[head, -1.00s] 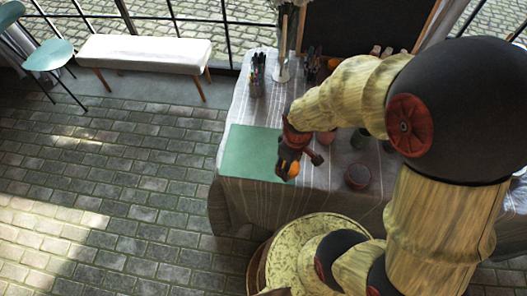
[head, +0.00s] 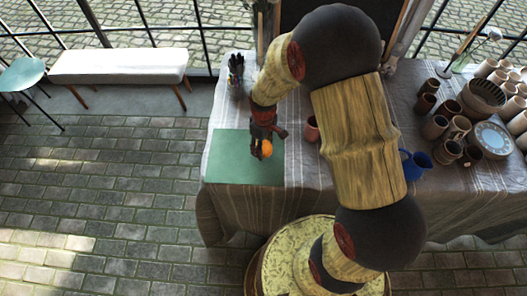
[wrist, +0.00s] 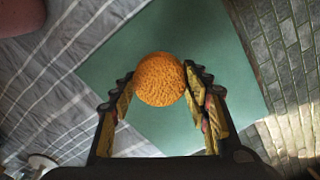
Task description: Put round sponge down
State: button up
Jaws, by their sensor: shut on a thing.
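The round sponge (wrist: 160,80) is an orange, rough-textured ball. My gripper (wrist: 161,92) is shut on it, with one finger on each side, in the wrist view. In the head view the sponge (head: 266,149) shows at the lower end of my gripper (head: 262,139). It is over the right part of a flat green mat (head: 232,160), which lies on the table's left front. The mat (wrist: 125,60) lies behind the sponge in the wrist view. The gap between sponge and mat is hard to judge.
A striped cloth covers the table (head: 310,172). A container of brushes (head: 236,72) stands behind the mat. A reddish cup (head: 312,129) is right of my gripper. A blue mug (head: 415,164), several brown pots and a blue plate (head: 494,138) stand farther right. The mat's left part is clear.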

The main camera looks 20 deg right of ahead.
jog(key=shift+f+b, duration=0.6)
jog(key=shift+f, duration=1)
jog(key=shift+f, duration=0.15)
jog(key=o, duration=1)
jog(key=shift+o, duration=0.2)
